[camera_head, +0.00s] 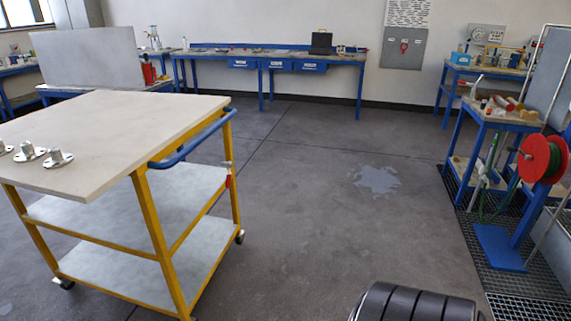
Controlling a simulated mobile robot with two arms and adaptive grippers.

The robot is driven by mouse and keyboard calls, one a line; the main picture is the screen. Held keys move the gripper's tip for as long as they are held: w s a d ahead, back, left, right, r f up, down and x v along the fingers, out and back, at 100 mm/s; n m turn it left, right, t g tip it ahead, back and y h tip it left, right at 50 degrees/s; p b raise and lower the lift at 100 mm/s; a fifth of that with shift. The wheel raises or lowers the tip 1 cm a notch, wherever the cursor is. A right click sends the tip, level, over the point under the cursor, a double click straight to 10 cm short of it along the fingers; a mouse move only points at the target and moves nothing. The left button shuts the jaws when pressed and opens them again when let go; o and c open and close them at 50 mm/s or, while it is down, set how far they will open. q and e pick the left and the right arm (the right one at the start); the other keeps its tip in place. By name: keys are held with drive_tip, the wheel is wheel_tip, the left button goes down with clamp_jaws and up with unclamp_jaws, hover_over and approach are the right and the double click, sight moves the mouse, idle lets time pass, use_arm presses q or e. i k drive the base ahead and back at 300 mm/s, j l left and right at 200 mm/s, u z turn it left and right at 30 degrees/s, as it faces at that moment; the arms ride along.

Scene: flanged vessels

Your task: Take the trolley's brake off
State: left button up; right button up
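The trolley (128,133) stands at the left, with a yellow frame, a pale top, two grey lower shelves and a blue push handle (195,140) on its right end. A small red part (229,181), which looks like a lever, sits on the far right post just below the handle; whether it is the brake, and how it is set, I cannot tell. Castors show at the far right corner (240,237) and the near left corner (64,283). Neither of my grippers is in view; a dark ribbed part of my own body shows at the bottom edge.
Small flanged metal parts (58,158) stand on the trolley top. Open floor (300,210) lies right of the trolley, with a pale patch (376,181). A blue-framed bench (490,113) and red hose reel (541,160) stand at the right. Workbenches line the back wall.

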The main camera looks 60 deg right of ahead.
sight(229, 176)
drive_tip(key=i+l+z, duration=0.2)
drive_tip(key=z, duration=0.25)
drive_tip(key=i+l+z, duration=0.3)
drive_tip(key=z, duration=0.2)
drive_tip(key=i+l+z, duration=0.15)
drive_tip(key=z, duration=0.3)
drive_tip(key=i, duration=0.5)
